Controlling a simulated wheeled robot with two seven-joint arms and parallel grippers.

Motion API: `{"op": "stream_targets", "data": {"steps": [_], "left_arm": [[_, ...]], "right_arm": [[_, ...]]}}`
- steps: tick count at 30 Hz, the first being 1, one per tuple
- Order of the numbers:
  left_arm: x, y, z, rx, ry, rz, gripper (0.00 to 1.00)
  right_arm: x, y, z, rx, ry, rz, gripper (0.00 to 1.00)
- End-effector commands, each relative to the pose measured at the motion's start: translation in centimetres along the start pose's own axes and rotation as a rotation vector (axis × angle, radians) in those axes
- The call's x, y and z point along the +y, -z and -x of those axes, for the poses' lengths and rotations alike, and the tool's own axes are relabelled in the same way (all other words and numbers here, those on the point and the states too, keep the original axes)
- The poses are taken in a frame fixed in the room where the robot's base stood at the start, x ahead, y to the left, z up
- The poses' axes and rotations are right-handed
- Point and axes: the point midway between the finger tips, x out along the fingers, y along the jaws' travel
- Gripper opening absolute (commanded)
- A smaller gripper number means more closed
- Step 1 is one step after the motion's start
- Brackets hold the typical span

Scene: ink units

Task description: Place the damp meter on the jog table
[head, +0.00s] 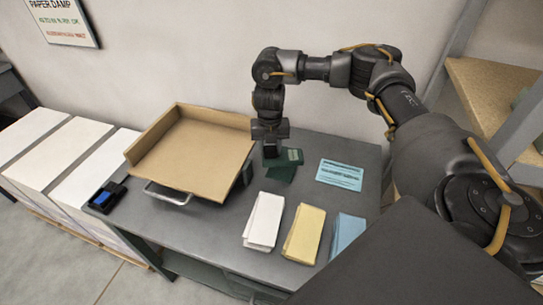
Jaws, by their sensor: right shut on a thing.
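My right gripper (271,147) points down over the grey bench, right of the jog table. It is shut on a small dark green device with a paler face, which looks like the damp meter (291,156); the gripper hides part of it. A darker green patch shows just below it, and I cannot tell whether it is part of the meter or something under it. The jog table (195,155) is a tilted brown tray with raised walls at its left and back; its surface is empty. My left gripper is not in view.
The grey bench (205,213) also holds a light blue printed card (340,174), white (263,220), yellow (303,233) and blue (346,237) paper stacks, and a black item with a blue top (107,195). Tall white paper stacks (62,150) stand left. A shelf (490,88) stands right.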

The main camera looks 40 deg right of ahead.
Motion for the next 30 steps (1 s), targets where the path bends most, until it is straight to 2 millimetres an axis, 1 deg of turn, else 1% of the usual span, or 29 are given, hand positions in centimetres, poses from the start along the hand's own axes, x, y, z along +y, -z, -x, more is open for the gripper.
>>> {"op": "stream_targets", "data": {"steps": [4,9,12,21,25,26,30], "left_arm": [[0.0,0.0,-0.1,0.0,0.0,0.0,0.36],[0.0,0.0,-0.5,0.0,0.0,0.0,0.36],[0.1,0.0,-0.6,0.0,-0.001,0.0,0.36],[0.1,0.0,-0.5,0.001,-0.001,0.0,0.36],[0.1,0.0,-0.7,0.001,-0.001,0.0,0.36],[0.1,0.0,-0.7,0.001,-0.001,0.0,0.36],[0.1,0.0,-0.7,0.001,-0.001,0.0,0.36]], "right_arm": [[0.0,0.0,-0.5,0.001,0.0,0.001,0.09],[0.0,0.1,-3.1,0.002,0.001,0.0,0.09],[0.0,0.1,-4.0,0.001,0.0,0.0,0.09],[0.0,0.0,-4.2,-0.001,0.0,0.001,0.09],[0.0,0.0,-4.6,0.0,0.0,0.001,0.09],[0.0,0.0,-4.6,0.0,0.0,0.001,0.41],[0.0,0.0,-4.5,0.0,0.0,0.001,0.59]]}}
